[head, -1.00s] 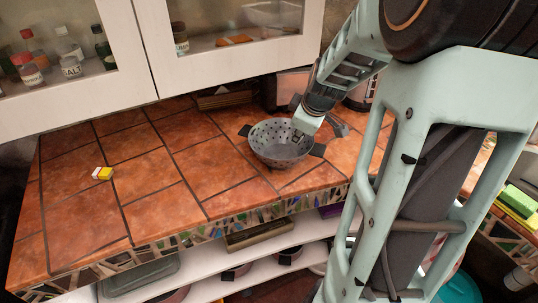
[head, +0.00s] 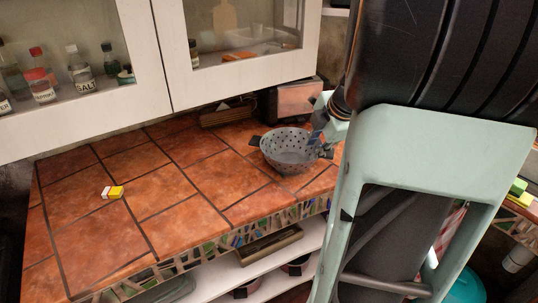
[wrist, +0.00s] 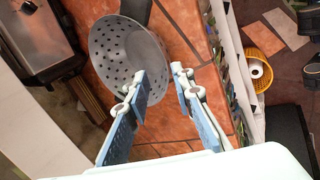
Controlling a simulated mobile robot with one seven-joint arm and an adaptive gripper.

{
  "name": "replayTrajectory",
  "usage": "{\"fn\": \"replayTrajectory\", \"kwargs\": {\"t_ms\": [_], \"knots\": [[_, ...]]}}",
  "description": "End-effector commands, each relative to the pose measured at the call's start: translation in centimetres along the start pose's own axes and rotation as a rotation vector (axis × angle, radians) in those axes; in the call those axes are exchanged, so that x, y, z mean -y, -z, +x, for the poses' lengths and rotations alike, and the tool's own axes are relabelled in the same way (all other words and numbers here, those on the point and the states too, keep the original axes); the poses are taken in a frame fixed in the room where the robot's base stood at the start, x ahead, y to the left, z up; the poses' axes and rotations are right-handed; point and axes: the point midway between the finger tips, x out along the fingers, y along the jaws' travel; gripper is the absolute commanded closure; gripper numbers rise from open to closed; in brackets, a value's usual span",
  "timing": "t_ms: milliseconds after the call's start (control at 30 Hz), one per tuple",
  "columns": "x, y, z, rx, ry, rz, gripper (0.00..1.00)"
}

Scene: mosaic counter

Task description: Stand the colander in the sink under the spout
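The grey perforated colander (head: 287,150) stands upright on the tiled counter near the toaster. A dark handle shows on each side of it. In the wrist view the colander (wrist: 112,50) lies beyond my fingers, with one dark handle at the top of the picture. My gripper (wrist: 160,72) is open, its two blue-padded fingers apart. The left finger overlaps the colander's lower wall in the picture; I cannot tell whether it touches. In the head view my gripper (head: 318,138) is at the colander's right side, partly hidden by my arm. The sink and spout are not in view.
A toaster (head: 293,98) and a dark wooden rack (head: 228,115) stand at the back of the counter (head: 150,218). A small yellow-and-white block (head: 113,192) lies at the left. Cabinets (head: 150,60) hang above. The counter's middle is clear.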

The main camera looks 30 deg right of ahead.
Motion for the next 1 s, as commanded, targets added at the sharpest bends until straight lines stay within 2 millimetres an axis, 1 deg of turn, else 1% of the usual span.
{"fn": "replayTrajectory", "kwargs": {"t_ms": [133,233,500,767,1000], "knots": [[0.1,-0.4,-0.3,-0.004,-0.003,-0.033,0.78],[0.2,-0.4,0.3,-0.008,-0.002,-0.041,0.78],[0.2,-0.3,4.2,-0.008,-0.002,-0.041,0.78],[0.2,-0.2,5.8,-0.008,-0.001,-0.042,0.78],[0.4,0.2,8.9,-0.010,-0.001,-0.040,0.78]]}}
